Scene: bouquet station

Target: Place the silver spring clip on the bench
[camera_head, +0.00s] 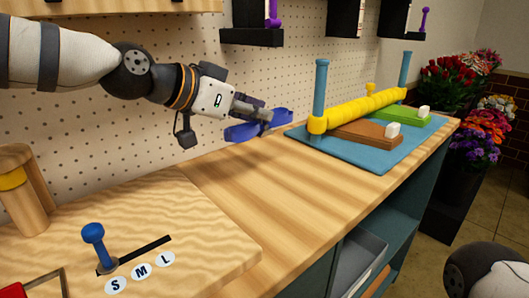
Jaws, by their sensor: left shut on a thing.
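My left gripper (262,115) reaches in from the left and is above the far part of the wooden bench (225,185). It is shut on a blue object (240,132) with two wing-like ends, one on each side of the fingers. The object is held in the air above the bench, left of the blue mat. I cannot make out a silver spring clip; any silver part at the grip blends with the grey fingers. My right gripper is not in view.
A raised board (190,225) with a blue-knobbed slider (93,233) is at the front left. The bench between board and mat is clear. Flowers (455,75) stand at right.

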